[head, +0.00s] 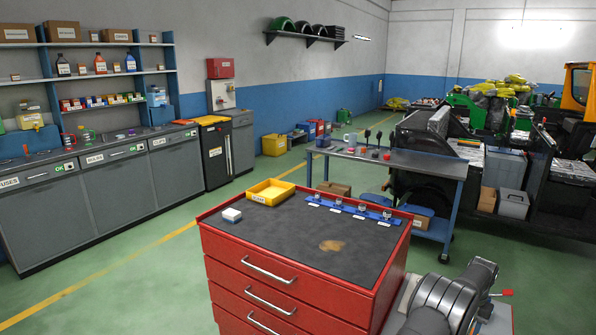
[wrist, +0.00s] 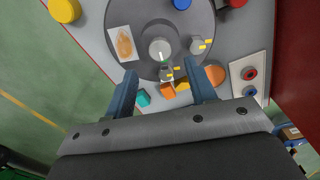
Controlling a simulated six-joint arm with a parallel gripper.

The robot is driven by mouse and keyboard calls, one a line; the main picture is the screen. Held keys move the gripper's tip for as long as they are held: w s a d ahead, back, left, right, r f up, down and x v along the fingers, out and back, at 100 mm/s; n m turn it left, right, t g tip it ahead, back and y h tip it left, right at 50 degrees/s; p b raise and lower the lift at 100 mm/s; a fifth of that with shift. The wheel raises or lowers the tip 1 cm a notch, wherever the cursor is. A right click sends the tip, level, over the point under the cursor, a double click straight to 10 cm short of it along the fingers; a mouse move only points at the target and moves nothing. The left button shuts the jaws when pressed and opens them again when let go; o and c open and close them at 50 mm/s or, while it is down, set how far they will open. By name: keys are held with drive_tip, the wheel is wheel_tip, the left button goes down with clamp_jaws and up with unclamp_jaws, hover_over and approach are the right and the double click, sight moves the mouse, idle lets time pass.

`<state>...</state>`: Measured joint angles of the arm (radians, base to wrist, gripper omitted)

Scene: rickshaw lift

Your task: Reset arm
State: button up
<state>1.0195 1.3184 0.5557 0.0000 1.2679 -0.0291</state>
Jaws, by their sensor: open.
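My gripper (wrist: 160,72) shows in the wrist view with its two blue-grey fingers apart and nothing held between them. It is over a grey panel (wrist: 92,62) with a dark round disc (wrist: 140,15). A pale knob (wrist: 160,50) on the disc appears between the fingertips; I cannot tell the height gap. A second grey knob (wrist: 197,45) with yellow marks is near the right finger. Orange and teal pieces (wrist: 143,97) lie between the fingers, nearer the palm. In the head view my arm is at the lower right, and the gripper cannot be made out.
A red drawer cabinet (head: 290,285) carries a yellow tray (head: 270,191), a small white block (head: 232,215) and a blue strip with several small items (head: 345,208). A grey workbench (head: 430,163) stands behind it. Green floor is open to the left (head: 140,275).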

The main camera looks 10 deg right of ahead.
wheel_tip(320, 180, down, 6)
drive_tip(key=shift+r, duration=0.2)
drive_tip(key=shift+f+n, duration=0.15)
drive_tip(key=shift+n, duration=0.15)
drive_tip(key=n, duration=0.7)
drive_tip(key=shift+n, duration=0.4)
drive_tip(key=shift+r+n, duration=0.25)
drive_tip(key=shift+n, duration=0.15)
wheel_tip(320, 180, up, 8)
drive_tip(key=shift+f, duration=0.25)
